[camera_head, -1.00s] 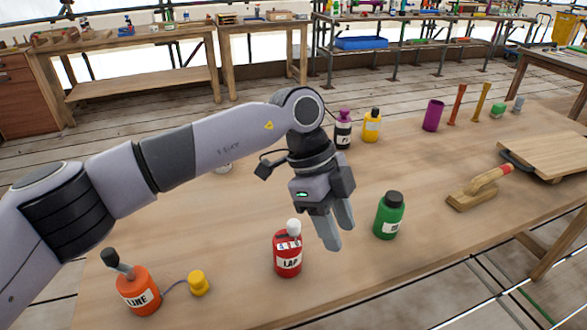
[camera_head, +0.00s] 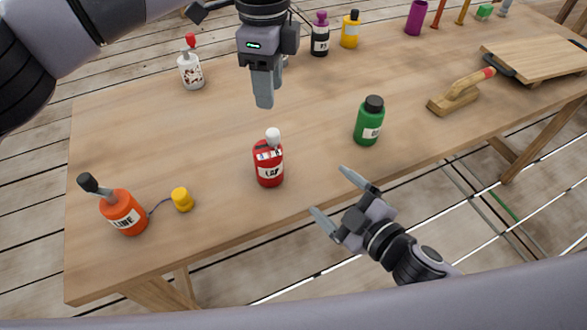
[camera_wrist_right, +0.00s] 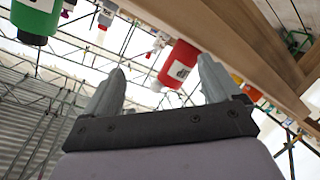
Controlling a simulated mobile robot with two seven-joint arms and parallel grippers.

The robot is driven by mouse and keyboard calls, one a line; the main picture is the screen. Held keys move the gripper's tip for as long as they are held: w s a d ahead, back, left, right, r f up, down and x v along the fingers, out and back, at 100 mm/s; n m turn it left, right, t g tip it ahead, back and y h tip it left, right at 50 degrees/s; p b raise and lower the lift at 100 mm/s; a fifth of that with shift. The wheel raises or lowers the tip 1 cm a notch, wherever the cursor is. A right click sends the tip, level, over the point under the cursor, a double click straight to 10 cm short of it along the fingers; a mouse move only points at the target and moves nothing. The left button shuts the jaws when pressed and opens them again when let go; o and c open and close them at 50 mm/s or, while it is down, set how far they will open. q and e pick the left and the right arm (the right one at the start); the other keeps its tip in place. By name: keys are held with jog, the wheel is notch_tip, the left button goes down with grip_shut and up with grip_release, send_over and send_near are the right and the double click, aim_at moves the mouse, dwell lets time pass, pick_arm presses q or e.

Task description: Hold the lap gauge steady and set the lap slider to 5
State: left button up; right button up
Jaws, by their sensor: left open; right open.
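The lap gauge (camera_head: 269,173) is a red bottle-shaped body labelled LAP, upright near the table's front edge. A white knob (camera_head: 273,135) tops it; small markings lie below it, too small to read. I cannot tell the slider's setting. My left gripper (camera_head: 264,100) points down above the table behind the gauge, apart from it; its fingers overlap in view. My right gripper (camera_head: 330,193) is open and empty off the front edge, right of the gauge, fingers toward it. In the right wrist view the gauge (camera_wrist_right: 179,66) shows beyond and between the open fingers, tilted by the camera.
An orange LINE bottle (camera_head: 124,212) with a dark lever stands left, corded to a yellow knob (camera_head: 182,199). A green bottle (camera_head: 368,124) stands right of the gauge. White, purple-capped and yellow bottles stand behind. Table between is clear.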

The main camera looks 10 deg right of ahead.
aim_at(278, 167)
jog(key=a+r, duration=0.1)
jog(key=a, duration=0.1)
jog(key=w+a+r+m+g+y, duration=0.1)
jog(key=a, duration=0.1)
jog(key=w+a+r+m+y, duration=0.1)
jog(key=a, duration=0.2)
jog(key=shift+w+r+g, duration=0.15)
jog(key=shift+g, duration=0.25)
jog(key=shift+w+a+m+g, duration=0.25)
jog(key=shift+a+m+g, duration=0.15)
jog(key=shift+m, duration=0.4)
jog(key=shift+w+m, duration=0.35)
jog(key=shift+m, duration=0.15)
jog(key=shift+w+d+f+m+g, duration=0.15)
jog(key=shift+w+f+m+g, duration=0.2)
jog(key=shift+m, duration=0.25)
jog(key=shift+h, duration=0.3)
jog(key=shift+x, duration=3.5)
jog(key=shift+r, duration=0.1)
